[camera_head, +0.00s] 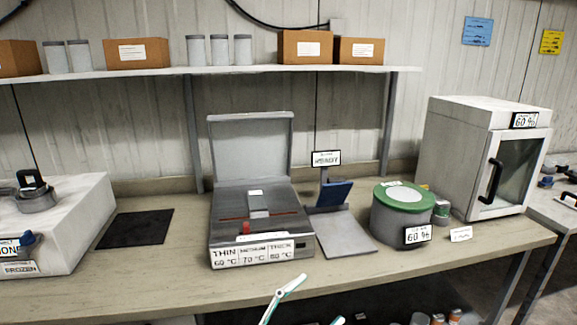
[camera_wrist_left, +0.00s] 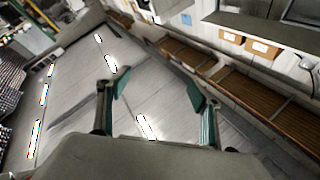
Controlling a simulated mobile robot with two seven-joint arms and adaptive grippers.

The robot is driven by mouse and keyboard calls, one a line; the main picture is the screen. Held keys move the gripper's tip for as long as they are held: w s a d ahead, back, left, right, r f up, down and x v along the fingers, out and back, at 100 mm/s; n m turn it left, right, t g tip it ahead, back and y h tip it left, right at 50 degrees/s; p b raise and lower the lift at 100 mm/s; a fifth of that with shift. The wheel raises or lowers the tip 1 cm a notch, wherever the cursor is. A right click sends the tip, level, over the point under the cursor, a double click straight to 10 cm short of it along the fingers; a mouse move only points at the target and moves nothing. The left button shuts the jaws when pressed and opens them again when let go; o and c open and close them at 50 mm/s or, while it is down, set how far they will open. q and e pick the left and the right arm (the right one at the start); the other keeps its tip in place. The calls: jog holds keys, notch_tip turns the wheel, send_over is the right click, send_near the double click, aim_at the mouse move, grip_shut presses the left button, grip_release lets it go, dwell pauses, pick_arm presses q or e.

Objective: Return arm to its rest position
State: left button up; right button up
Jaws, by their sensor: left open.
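My left gripper (camera_head: 317,298) shows only in part at the bottom edge of the head view, in front of the bench. Its pale finger with a teal tip points up and to the right, and a second tip just shows beside it. In the left wrist view my left gripper (camera_wrist_left: 157,88) has its two teal-padded fingers wide apart with nothing between them. Most of the left arm is out of the head view. My right gripper is in neither view.
The bench (camera_head: 160,285) holds a grey lidded heating device (camera_head: 222,215), a blue-topped stand (camera_head: 334,194), a green-lidded round pot (camera_head: 402,196) and a white glass-door cabinet (camera_head: 450,140). A white box (camera_head: 75,215) stands left. A shelf (camera_head: 260,70) with cartons hangs behind.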

pick_arm(q)
jog(key=s+a+f+n+t+y, duration=0.25)
jog(key=a+f+n+y, duration=0.85)
jog(key=a+f, duration=0.65)
jog(key=s+a+f+n+g+y, duration=0.1)
jog(key=s+a+f+g+y, duration=0.1)
jog(key=s+a+f, duration=0.2)
jog(key=s+a+f+g+y, duration=0.2)
jog(key=s+a+f+g, duration=0.1)
jog(key=s+f, duration=0.5)
notch_tip(320, 180, down, 3)
jog(key=shift+a+f+n, duration=0.2)
jog(key=shift+a+n, duration=0.2)
